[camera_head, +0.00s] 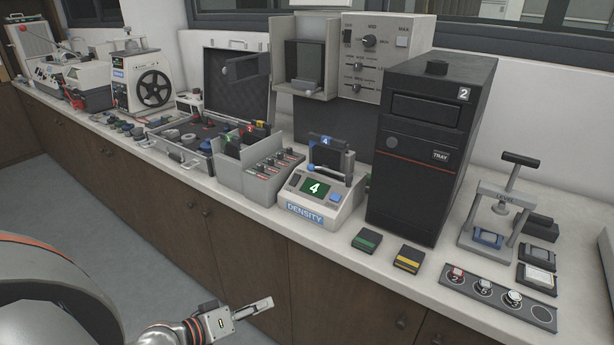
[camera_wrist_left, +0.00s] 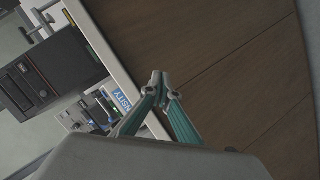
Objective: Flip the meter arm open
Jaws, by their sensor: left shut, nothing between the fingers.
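The density meter (camera_head: 318,218) stands on the counter, a pale box with a green display reading 4 and a blue DENSITY label. The meter also shows in the left wrist view (camera_wrist_left: 122,103), partly hidden by my gripper. My left gripper (camera_head: 268,303) is shut and empty, low in front of the cabinets and apart from the meter. Its closed fingertips show in the wrist view (camera_wrist_left: 159,78). My right gripper is out of view.
A tall black tower (camera_head: 428,150) stands right of the meter, and a grey box with several knobs (camera_head: 262,178) stands left of it. Green (camera_head: 367,241) and yellow (camera_head: 409,259) blocks lie near the counter's front edge. The space before the cabinets is free.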

